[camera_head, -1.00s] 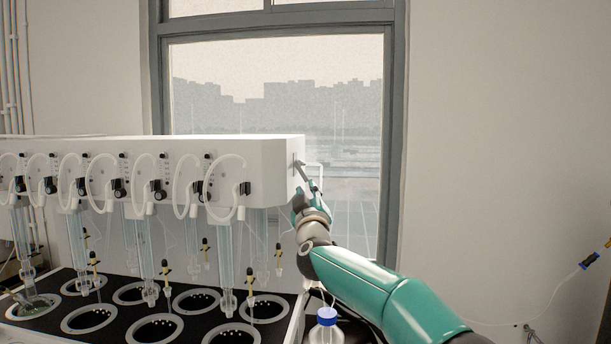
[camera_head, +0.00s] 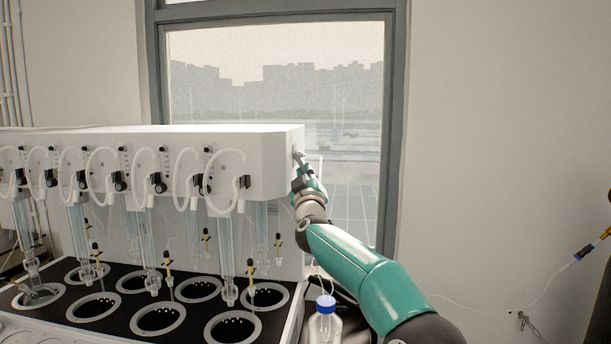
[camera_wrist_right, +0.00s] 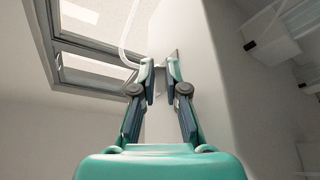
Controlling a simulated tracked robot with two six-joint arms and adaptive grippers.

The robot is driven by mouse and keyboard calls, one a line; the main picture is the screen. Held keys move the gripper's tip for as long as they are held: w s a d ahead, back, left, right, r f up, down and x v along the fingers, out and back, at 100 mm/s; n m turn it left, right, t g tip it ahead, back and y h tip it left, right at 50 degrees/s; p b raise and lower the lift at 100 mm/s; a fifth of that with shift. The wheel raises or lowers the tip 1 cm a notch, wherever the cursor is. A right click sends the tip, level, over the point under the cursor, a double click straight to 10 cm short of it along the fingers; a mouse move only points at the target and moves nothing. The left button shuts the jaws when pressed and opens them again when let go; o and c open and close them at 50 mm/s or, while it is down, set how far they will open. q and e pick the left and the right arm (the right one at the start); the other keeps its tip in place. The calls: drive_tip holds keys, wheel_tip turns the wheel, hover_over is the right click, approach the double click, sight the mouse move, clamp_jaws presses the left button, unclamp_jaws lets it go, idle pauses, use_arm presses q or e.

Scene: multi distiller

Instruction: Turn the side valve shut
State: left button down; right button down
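The side valve (camera_head: 298,157) is a small grey fitting on the right end face of the white distiller housing (camera_head: 225,158). In the head view it is small and partly covered by my right gripper (camera_head: 304,172), which is right at that face. In the right wrist view the two fingers of my right gripper (camera_wrist_right: 160,72) stand apart on either side of the valve, with a gap between the tips. I cannot tell whether either finger touches it. A white tube (camera_wrist_right: 128,38) curves in behind the left finger. My left gripper is not in view.
Glass tubes and looped hoses line the housing front above a black top with ringed wells (camera_head: 158,318). A window (camera_head: 345,100) is behind. A thin line with a blue fitting (camera_head: 583,252) hangs at the right.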

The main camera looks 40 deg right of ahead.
drive_tip(key=shift+w+a+f+m+h, duration=0.1)
drive_tip(key=shift+a+m+h, duration=0.05)
drive_tip(key=shift+m, duration=0.35)
drive_tip(key=shift+w+a+f+m+h, duration=0.1)
drive_tip(key=shift+m+h, duration=0.05)
drive_tip(key=shift+m, duration=0.35)
drive_tip(key=c, duration=1.5)
unclamp_jaws()
drive_tip(key=shift+d+r+n, duration=0.1)
drive_tip(key=shift+n, duration=0.2)
